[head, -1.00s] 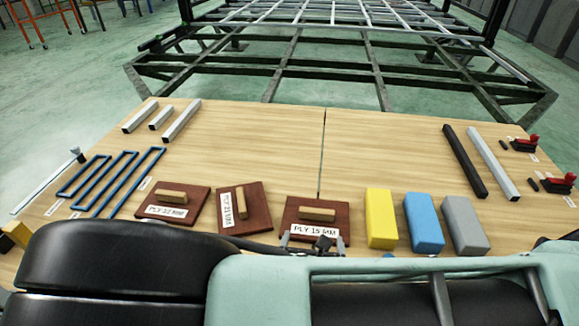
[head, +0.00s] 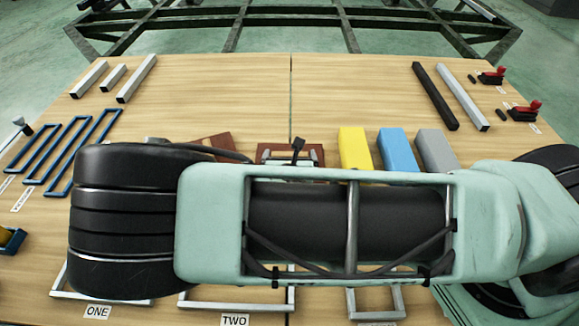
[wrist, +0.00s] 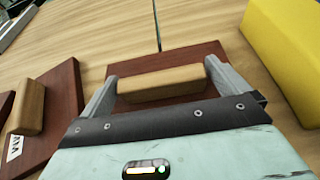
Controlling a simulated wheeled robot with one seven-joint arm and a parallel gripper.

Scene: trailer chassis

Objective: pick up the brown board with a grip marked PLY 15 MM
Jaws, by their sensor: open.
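A brown board with a light wooden grip lies flat on the table. The board (wrist: 165,62) and its grip (wrist: 160,83) show in the wrist view. In the head view only the far part of the board (head: 264,149) shows past my arm. My gripper (wrist: 158,82) is open, one finger at each end of the grip, close to it; contact cannot be told. It also shows in the head view (head: 291,157). The board's label is hidden now; a second ago it read PLY 15 MM.
Another brown board (wrist: 60,105) with a grip lies close on the left. A yellow block (wrist: 285,45) stands close on the right, beside blue (head: 397,148) and grey (head: 436,150) blocks. The back of the table (head: 220,95) is mostly clear.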

